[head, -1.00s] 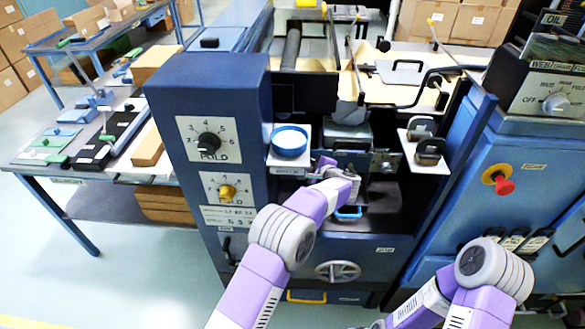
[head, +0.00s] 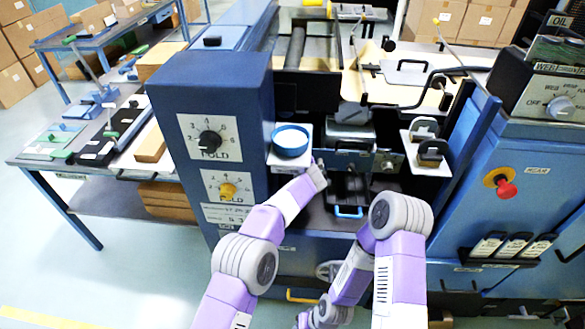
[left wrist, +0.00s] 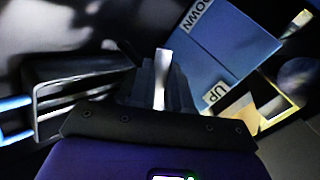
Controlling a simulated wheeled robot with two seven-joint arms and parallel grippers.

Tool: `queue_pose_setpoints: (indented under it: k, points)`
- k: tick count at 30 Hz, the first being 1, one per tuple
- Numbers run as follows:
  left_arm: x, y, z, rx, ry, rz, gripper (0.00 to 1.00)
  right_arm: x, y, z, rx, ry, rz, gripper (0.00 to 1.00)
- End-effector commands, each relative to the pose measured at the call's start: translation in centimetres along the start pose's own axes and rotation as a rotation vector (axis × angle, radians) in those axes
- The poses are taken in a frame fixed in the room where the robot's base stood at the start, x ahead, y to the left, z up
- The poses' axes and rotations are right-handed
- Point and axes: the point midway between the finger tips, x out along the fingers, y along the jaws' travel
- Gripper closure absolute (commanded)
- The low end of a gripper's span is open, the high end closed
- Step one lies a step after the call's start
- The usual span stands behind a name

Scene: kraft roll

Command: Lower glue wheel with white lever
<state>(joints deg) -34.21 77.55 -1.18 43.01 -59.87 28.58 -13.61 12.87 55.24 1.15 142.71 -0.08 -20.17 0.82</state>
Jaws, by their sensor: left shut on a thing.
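The white lever (left wrist: 160,80) shows in the left wrist view as a pale bar between the two dark fingers of my left gripper (left wrist: 161,85), which is shut on it. It stands beside a blue panel (left wrist: 230,45) marked DOWN and UP. In the head view my left gripper (head: 319,176) is inside the machine bay, just below the shelf with the blue round dish; its fingertips and the lever are hard to make out there. I cannot pick out the glue wheel for sure.
A dark tray with a blue handle (head: 349,212) sits right of my left gripper. A shelf with a blue dish (head: 291,141) is just above. The dial cabinet (head: 209,150) bounds the left, and a shelf with dark clamps (head: 432,169) the right.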

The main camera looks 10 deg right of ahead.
Motion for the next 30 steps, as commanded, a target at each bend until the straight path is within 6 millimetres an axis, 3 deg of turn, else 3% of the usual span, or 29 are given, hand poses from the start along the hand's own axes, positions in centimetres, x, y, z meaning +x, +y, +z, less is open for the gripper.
queue_pose_setpoints:
  k: [9, 26, 27, 30]
  points:
    - [0.27, 0.28, 0.13, -0.108, 0.076, 0.029, 1.00, 1.07, 0.42, -0.04, 0.001, 0.000, 0.000, 0.57]
    - [0.27, 0.30, 0.09, -0.138, 0.094, 0.037, 1.00, 1.16, 0.44, -0.05, 0.000, 0.000, 0.000, 0.57]
    - [0.27, 0.31, 0.09, -0.138, 0.094, 0.037, 0.79, 1.16, 0.44, -0.05, 0.000, 0.000, 0.000, 0.57]
    - [0.28, 0.31, 0.14, -0.137, 0.092, 0.037, 0.72, 1.16, 0.44, -0.05, 0.000, 0.000, 0.000, 0.57]
